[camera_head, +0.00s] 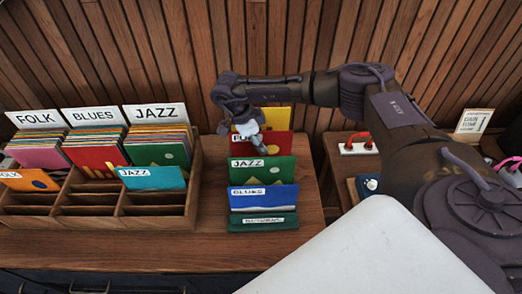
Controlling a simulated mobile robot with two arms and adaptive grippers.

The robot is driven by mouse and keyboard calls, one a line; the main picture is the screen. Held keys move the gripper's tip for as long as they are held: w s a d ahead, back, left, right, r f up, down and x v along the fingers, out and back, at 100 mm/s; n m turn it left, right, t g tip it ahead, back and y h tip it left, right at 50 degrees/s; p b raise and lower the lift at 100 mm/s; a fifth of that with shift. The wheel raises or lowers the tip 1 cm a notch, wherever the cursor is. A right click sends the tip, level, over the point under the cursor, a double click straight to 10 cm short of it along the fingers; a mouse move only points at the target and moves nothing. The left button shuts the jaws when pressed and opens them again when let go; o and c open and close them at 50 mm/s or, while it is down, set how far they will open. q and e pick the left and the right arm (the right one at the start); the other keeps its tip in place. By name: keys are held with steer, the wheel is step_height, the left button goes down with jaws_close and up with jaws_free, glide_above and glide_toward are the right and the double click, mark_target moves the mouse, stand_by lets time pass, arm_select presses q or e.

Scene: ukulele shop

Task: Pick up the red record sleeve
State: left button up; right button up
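The red record sleeve (278,144) stands in a row of sleeves on the wooden counter, behind a green one labelled JAZZ (272,175) and in front of a yellow one (275,117). My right gripper (257,143) reaches in from the right, pointing down at the red sleeve's upper left part and covering some of its white label. I cannot tell whether the fingers touch the sleeve or how far apart they are. My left gripper is not in view.
A blue sleeve (265,197) and a dark green holder front (263,221) stand nearest in the row. A wooden record bin (97,222) with FOLK, BLUES and JAZZ sections stands to the left. A slatted wall (205,60) is close behind. Counter in front is clear.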

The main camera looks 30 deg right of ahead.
steer(key=shift+f, duration=0.25)
stand_by(0.3)
steer(key=shift+c, duration=0.3)
jaws_close()
